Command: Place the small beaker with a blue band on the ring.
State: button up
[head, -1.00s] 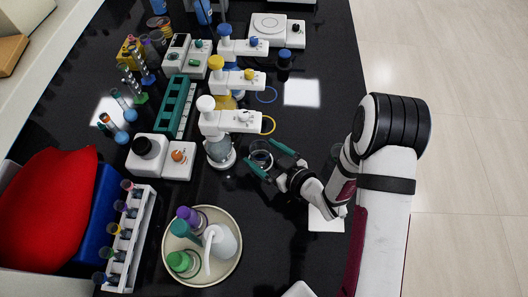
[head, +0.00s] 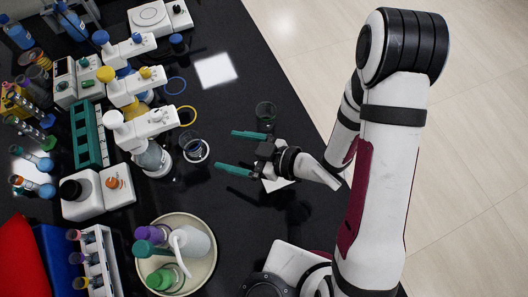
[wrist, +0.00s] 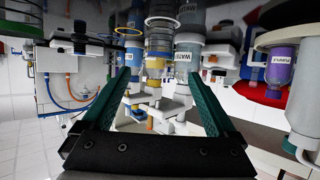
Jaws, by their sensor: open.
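A small glass beaker (head: 192,146) stands upright at the white ring (head: 204,157) in front of the nearest stirrer-like unit; its band is too small to make out surely, but the glass looks bluish. I cannot tell whether its base lies fully inside the ring. My gripper (head: 228,150) is to the right of this beaker, with green fingers spread apart, empty and pointing at it. In the wrist view the open fingers (wrist: 158,75) frame the units and bottles ahead, with nothing between the tips. A second clear beaker (head: 265,113) stands behind my gripper.
A yellow ring (head: 187,107) and a blue ring (head: 182,80) lie farther back. A round tray (head: 207,270) with several bottles stands in front left. A tube rack (head: 104,250) is at the left.

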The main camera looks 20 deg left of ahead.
jog(key=w+d+r+m+t+h, duration=0.1)
jog(key=w+d+m+t+h, duration=0.55)
jog(key=w+d, duration=0.5)
jog(key=w+d+r+m+h, duration=0.25)
jog(key=d+m+h, duration=0.2)
jog(key=d, duration=0.35)
jog(key=s+d+r+m+g+h, duration=0.3)
jog(key=s+d+r+m, duration=0.35)
jog(key=s+d, duration=0.3)
jog(key=s+a+r+m+g+y, duration=0.1)
jog(key=s+a+r+m+g, duration=0.1)
jog(key=s, duration=0.4)
jog(key=s+a+r+m+g+y, duration=0.1)
jog(key=s+a+r+m, duration=0.1)
jog(key=s, duration=0.4)
jog(key=shift+s+a+m+g, duration=0.3)
jog(key=shift+a+m, duration=0.25)
jog(key=shift+m, duration=0.5)
jog(key=shift+w, duration=0.1)
